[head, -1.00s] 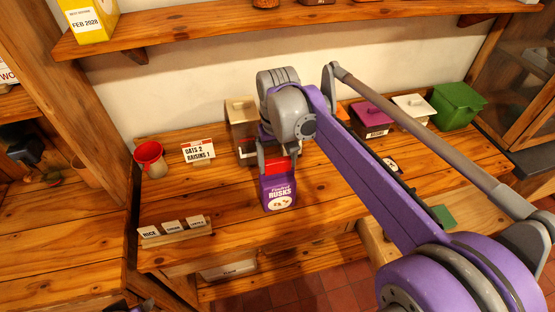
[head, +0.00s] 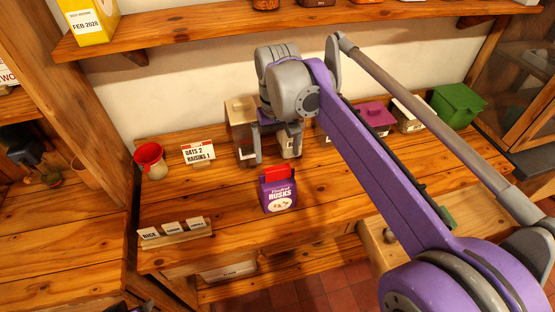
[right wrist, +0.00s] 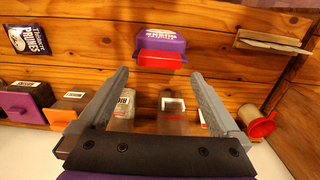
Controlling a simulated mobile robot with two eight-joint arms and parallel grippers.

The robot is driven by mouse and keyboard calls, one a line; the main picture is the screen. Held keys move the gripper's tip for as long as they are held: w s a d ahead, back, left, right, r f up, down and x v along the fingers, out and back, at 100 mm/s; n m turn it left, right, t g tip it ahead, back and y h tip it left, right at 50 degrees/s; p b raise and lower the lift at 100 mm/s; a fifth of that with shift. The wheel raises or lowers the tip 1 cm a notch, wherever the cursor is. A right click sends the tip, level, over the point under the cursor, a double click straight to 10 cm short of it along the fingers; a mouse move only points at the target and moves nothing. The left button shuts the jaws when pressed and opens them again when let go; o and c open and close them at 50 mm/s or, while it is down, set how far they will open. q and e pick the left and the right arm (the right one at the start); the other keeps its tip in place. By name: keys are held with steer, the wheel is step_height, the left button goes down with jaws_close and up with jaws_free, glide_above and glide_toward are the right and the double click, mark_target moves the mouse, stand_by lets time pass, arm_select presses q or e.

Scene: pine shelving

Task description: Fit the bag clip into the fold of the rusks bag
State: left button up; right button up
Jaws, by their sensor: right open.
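The purple rusks bag (head: 279,197) stands upright on the wooden worktop, and it also shows in the right wrist view (right wrist: 163,40). The red bag clip (head: 279,174) sits across the top of the bag; it shows in the right wrist view (right wrist: 159,62) too. I cannot tell how deep it sits on the fold. My right gripper (head: 278,159) is open and empty, above and behind the bag. In the right wrist view its fingers (right wrist: 160,74) point toward the clip with a gap between.
A rack of labelled cards (head: 175,231) is at the front left. Canisters and a green bin (head: 459,105) line the back. A dark pouch (right wrist: 38,39) lies on the worktop.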

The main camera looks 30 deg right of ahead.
mark_target(277, 168)
step_height(277, 168, up, 5)
steer(key=shift+r, duration=0.15)
stand_by(0.5)
steer(key=s+a+f+n+t, duration=0.1)
steer(key=s+a+f+t, duration=0.2)
steer(key=s+f, duration=0.4)
steer(key=s+a+f+n+t, duration=0.1)
steer(key=s+a+f+t, duration=0.1)
steer(key=s+f, duration=0.5)
step_height(277, 168, down, 6)
steer(key=shift+a+n+t, duration=0.3)
steer(key=shift+a+t, duration=0.1)
steer(key=shift+a, duration=0.5)
